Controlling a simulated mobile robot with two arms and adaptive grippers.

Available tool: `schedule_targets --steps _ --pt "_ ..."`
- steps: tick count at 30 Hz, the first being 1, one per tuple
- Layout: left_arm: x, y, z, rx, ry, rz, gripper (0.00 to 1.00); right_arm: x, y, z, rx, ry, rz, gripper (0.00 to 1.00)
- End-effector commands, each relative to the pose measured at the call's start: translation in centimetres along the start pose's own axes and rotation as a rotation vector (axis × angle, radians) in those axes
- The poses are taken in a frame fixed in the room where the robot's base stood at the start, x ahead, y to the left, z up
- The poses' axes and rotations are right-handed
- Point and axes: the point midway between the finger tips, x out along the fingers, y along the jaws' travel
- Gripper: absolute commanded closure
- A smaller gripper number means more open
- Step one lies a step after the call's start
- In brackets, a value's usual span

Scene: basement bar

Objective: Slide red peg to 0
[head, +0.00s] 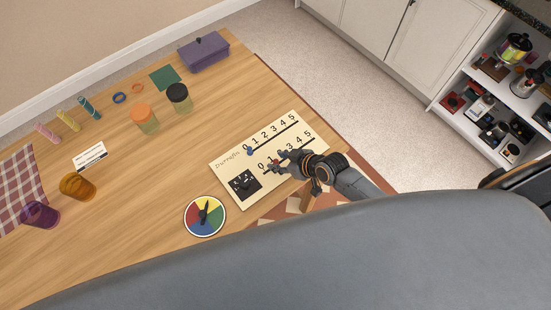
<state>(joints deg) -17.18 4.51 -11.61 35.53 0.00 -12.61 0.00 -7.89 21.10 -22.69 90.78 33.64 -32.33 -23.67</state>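A cream score board (232,166) lies on the wooden table, with two number rows marked 0 to 5 and a slot line under each. A blue peg (250,152) stands at the 0 end of the upper row. A small red peg (276,162) shows on the lower row near its low-number end, partly hidden by my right gripper. My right gripper (279,165) reaches in from the right, low over the lower row, with its fingertips at the red peg. Whether the fingers are closed on it is too small to tell. My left gripper is out of view.
A coloured spinner (205,216) lies just left of the board. Jars (145,119), cups (77,187), a purple box (204,52) and a green square (164,78) stand farther off. The table's edge is close to the board's right side.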

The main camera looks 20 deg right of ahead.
Motion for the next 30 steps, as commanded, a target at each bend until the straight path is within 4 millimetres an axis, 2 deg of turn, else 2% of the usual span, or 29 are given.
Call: schedule_targets --steps 1,6,17,23,30 --pt "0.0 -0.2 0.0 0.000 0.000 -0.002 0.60 0.8 0.0 -0.1 0.001 0.001 0.000 0.60" --pt "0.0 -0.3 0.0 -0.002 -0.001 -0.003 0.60 2.2 0.1 -0.1 0.000 0.001 0.001 0.60" --pt "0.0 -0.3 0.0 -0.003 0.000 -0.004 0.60 2.5 0.0 0.0 0.000 0.001 0.001 0.60" --pt "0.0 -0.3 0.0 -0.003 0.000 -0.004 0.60 2.5 0.1 0.0 0.000 0.000 0.001 1.00" --pt "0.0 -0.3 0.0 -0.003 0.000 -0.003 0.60 2.5 0.1 0.0 0.000 0.000 0.001 1.00"
